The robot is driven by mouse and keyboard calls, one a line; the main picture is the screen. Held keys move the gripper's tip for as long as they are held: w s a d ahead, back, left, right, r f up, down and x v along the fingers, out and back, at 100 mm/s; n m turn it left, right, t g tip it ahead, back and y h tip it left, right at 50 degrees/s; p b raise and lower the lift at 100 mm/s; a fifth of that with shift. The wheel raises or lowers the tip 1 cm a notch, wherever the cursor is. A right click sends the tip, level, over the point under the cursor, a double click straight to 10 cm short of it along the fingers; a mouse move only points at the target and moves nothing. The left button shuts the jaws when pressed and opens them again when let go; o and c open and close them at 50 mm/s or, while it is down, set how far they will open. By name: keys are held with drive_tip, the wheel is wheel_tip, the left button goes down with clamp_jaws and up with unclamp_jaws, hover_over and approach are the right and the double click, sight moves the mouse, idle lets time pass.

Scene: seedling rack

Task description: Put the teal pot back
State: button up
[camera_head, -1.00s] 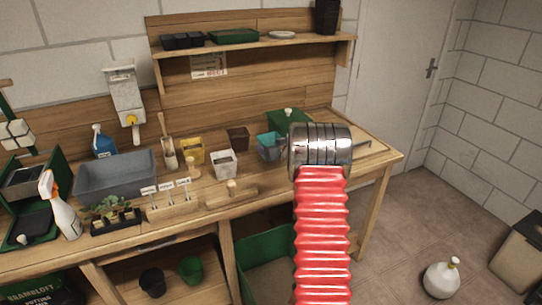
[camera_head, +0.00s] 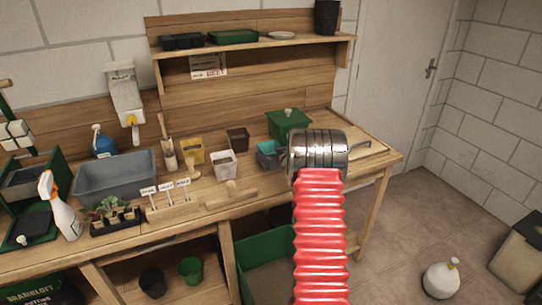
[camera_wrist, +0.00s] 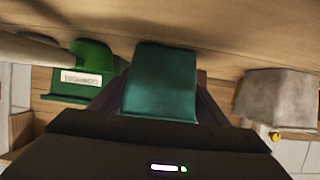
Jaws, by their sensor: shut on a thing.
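The teal pot (camera_head: 266,157) is at the right part of the wooden bench, partly hidden behind my metal wrist in the head view. It also shows in the wrist view (camera_wrist: 163,78), upright-looking from this camera, between the dark jaws. My gripper (camera_wrist: 160,100) is shut on the pot, one jaw at each side. In the head view my wrist hides most of the jaws. I cannot tell whether the pot's base touches the bench.
A green lidded box (camera_head: 288,122) stands behind and right of the pot. A whitish square pot (camera_head: 223,164) and a brown pot (camera_head: 238,138) stand to its left. A wooden block (camera_head: 231,194) lies nearer the front edge. Several trays fill the bench's left.

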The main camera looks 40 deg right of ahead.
drive_tip(key=o, duration=1.2)
drive_tip(key=shift+f, duration=0.1)
drive_tip(key=v, duration=1.2)
